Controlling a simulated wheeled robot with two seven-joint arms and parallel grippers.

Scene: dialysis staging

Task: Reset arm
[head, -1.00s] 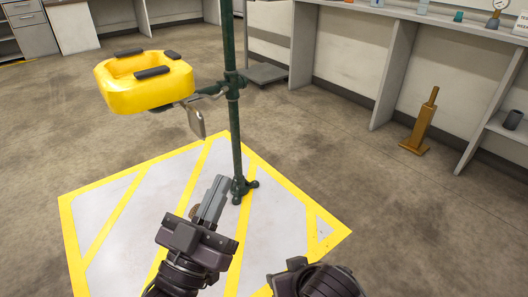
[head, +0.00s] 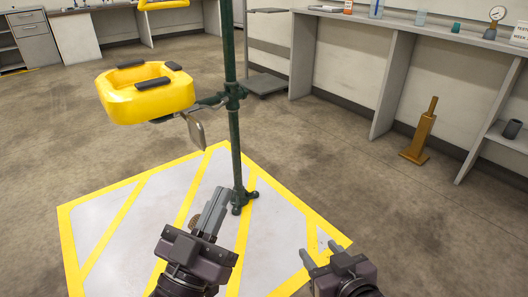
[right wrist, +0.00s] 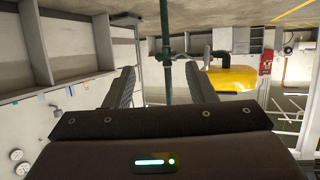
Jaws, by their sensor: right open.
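My left gripper (head: 215,210) is low in the middle of the head view, over the striped floor mat and in front of the green pole's foot. Its fingers are seen nearly edge-on, so the gap between them cannot be made out. My right gripper (head: 319,249) is at the lower right, over the mat's right corner. Its fingers are spread with nothing between them. The right wrist view also shows its two fingers (right wrist: 160,88) apart and empty.
A yellow ring-shaped tray (head: 150,105) hangs on a bracket from the green pole (head: 233,130). The pole stands on the striped mat (head: 100,215). A brown bottle-shaped stand (head: 420,137) is on the floor before the grey shelving (head: 390,75). Floor between is clear.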

